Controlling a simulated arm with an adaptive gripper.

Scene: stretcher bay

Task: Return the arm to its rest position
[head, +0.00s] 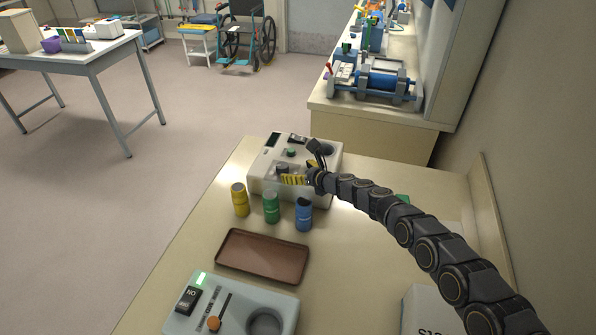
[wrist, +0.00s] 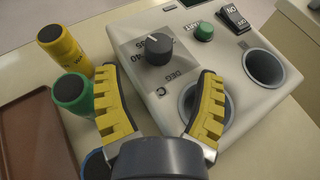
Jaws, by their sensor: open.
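My gripper (head: 304,171) is at the end of my dark segmented arm, which reaches in from the lower right. Its yellow ribbed fingers are spread, with nothing between them, over the pale control box (head: 256,173) at the table's far end. In the wrist view my gripper (wrist: 157,75) spans the face of the control box (wrist: 262,108), with the dark dial (wrist: 158,48) between and beyond the fingertips. A green button (wrist: 204,32), a rocker switch (wrist: 234,17) and two round wells also show there. The right finger partly covers the nearer well. Whether the fingers touch the box is unclear.
Yellow (head: 240,200), green (head: 271,208) and blue (head: 304,215) cylinders stand in front of the box, close to my gripper. Nearer are an empty brown tray (head: 262,257), a device with an orange-knobbed lever (head: 214,322) and a white box (head: 428,312). A wall bounds the right.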

